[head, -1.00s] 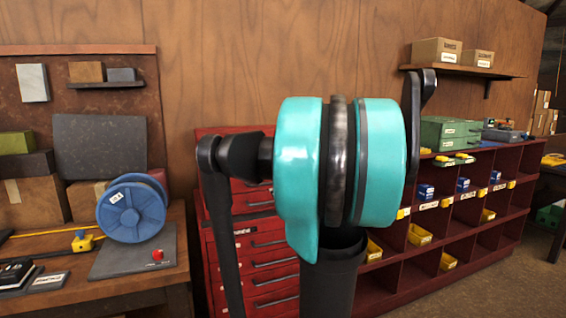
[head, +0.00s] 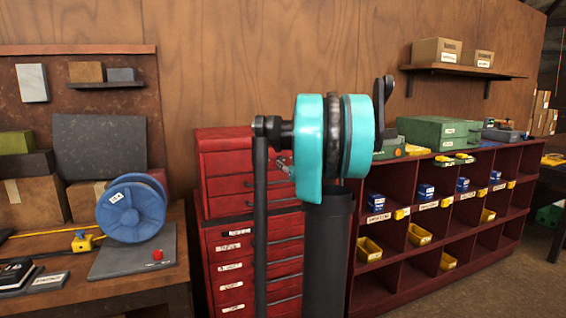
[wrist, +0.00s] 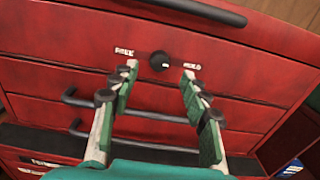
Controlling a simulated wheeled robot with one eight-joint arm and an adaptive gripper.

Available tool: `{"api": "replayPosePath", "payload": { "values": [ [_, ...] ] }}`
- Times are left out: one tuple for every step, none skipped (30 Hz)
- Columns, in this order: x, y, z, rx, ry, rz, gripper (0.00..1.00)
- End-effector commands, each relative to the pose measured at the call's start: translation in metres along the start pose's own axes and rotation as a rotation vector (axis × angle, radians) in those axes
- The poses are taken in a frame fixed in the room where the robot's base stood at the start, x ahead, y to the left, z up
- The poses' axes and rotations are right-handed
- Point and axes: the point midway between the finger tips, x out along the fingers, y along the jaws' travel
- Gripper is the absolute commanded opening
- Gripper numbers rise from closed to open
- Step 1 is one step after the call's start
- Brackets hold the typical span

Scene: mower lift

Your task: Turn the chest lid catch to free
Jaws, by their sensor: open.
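The red tool chest (head: 222,180) stands behind my arm in the head view, and its front fills the wrist view (wrist: 60,60). The lid catch (wrist: 159,61) is a round black knob with a pale mark, set between a "FREE" label (wrist: 124,52) on the left and a "HELD" label (wrist: 192,66) on the right. My gripper (wrist: 160,70) is open, its green and pale fingers on either side of the knob and apart from it in the picture. Whether they reach its depth I cannot tell. In the head view my arm hides part of the chest.
A dark bar handle (wrist: 190,10) crosses the chest above the knob, and a drawer handle (wrist: 130,110) lies below it. A workbench with a blue reel (head: 132,208) is at left. A red shelf unit with yellow bins (head: 420,235) stands at right.

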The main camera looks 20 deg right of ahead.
Motion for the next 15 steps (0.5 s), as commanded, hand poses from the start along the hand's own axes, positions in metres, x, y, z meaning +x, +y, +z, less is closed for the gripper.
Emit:
{"api": "replayPosePath", "payload": {
  "values": [
    [0.010, 0.000, 0.000, 0.000, 0.000, 0.001, 0.46],
    [0.016, 0.000, 0.000, 0.000, 0.000, 0.001, 0.46],
    [0.022, 0.001, 0.000, 0.000, 0.000, 0.002, 0.46],
    [0.026, 0.001, 0.000, 0.000, 0.000, 0.002, 0.46],
    [0.030, 0.001, 0.000, 0.000, 0.000, 0.001, 0.46],
    [0.035, 0.000, 0.000, 0.000, 0.000, 0.001, 0.46],
    [0.039, 0.000, 0.000, 0.000, 0.000, 0.000, 0.46],
    [0.041, 0.000, 0.000, -0.001, 0.000, 0.000, 0.46],
    [0.045, 0.000, 0.000, -0.001, 0.000, 0.000, 0.46],
    [0.047, 0.000, 0.000, -0.001, 0.000, 0.000, 0.46],
    [0.048, 0.000, 0.000, -0.001, 0.000, 0.000, 0.46],
    [0.050, 0.000, 0.000, -0.001, 0.000, 0.000, 0.46],
    [0.051, 0.000, 0.000, -0.001, 0.000, 0.000, 0.46],
    [0.052, 0.000, 0.000, -0.001, 0.000, 0.000, 0.46],
    [0.052, 0.000, 0.000, -0.001, 0.000, 0.000, 0.46]
  ]
}}
